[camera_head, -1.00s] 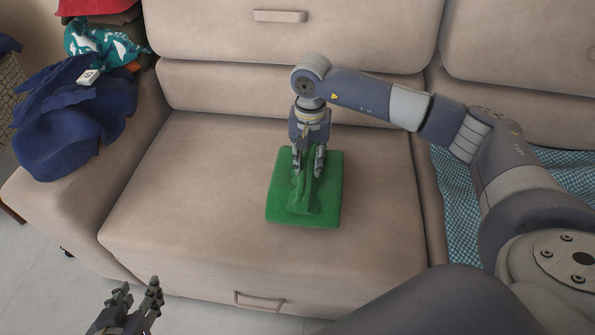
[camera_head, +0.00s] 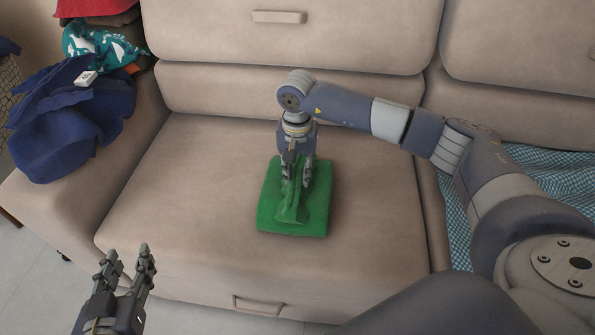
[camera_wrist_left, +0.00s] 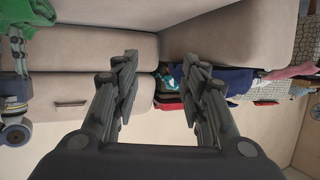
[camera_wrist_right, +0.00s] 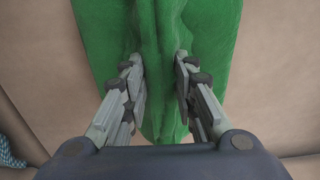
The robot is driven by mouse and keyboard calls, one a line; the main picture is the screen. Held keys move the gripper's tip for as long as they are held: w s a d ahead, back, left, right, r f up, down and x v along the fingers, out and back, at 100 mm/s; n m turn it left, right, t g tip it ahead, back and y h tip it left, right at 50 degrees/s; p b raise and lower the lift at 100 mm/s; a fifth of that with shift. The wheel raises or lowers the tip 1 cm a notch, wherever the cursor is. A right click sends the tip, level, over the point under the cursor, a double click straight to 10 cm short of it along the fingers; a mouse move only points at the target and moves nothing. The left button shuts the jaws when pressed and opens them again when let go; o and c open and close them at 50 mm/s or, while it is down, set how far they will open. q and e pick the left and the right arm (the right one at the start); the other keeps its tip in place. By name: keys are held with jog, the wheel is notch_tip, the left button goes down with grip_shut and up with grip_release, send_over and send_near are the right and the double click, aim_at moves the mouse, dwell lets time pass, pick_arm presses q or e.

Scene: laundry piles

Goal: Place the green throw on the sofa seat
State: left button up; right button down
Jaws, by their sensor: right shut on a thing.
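The green throw (camera_head: 278,214) is folded into a rough square. It is at or just over the sofa seat (camera_head: 200,190), near the middle of the left cushion; I cannot tell if it touches fully. My right gripper (camera_head: 297,183) points down and is shut on a raised fold of the throw. In the right wrist view the green cloth (camera_wrist_right: 215,25) bunches up between the fingers. My left gripper (camera_head: 127,262) is open and empty in front of the sofa's left end. Part of the throw (camera_wrist_left: 25,20) also shows in the left wrist view.
A blue cloth (camera_head: 65,125) and a teal patterned cloth (camera_head: 95,42) lie piled on the left armrest. A blue checked cloth (camera_head: 457,215) covers the right seat beside my right arm. The seat around the throw is clear.

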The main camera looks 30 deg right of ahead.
jog(key=c, duration=1.3)
grip_release()
pick_arm(q)
jog(key=shift+w+r, duration=0.1)
jog(key=shift+r, duration=0.2)
